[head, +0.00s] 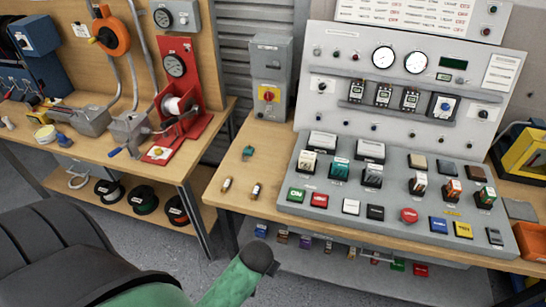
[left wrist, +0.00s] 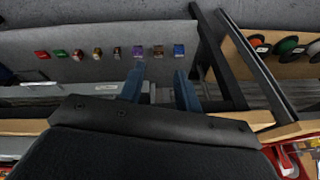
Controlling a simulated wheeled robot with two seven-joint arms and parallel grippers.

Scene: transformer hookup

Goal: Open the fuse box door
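The grey fuse box (head: 270,72) stands upright at the back of the right workbench, against the corrugated wall. Its door looks shut, with a red and yellow rotary switch (head: 268,94) on the front. My left gripper (left wrist: 160,82) shows two blue fingers, apart with nothing between them, in the left wrist view. The fuse box is not seen in that view. In the head view a green link of my arm comes in at the bottom, well in front of and below the box, and the fingers cannot be made out. My right gripper is in neither view.
Two small fuses (head: 227,184) and a green item (head: 248,151) lie on the right workbench (head: 225,200) before the box. A sloped control panel (head: 340,185) stands to the right. A red gauge stand (head: 180,85) is left, across a gap between benches.

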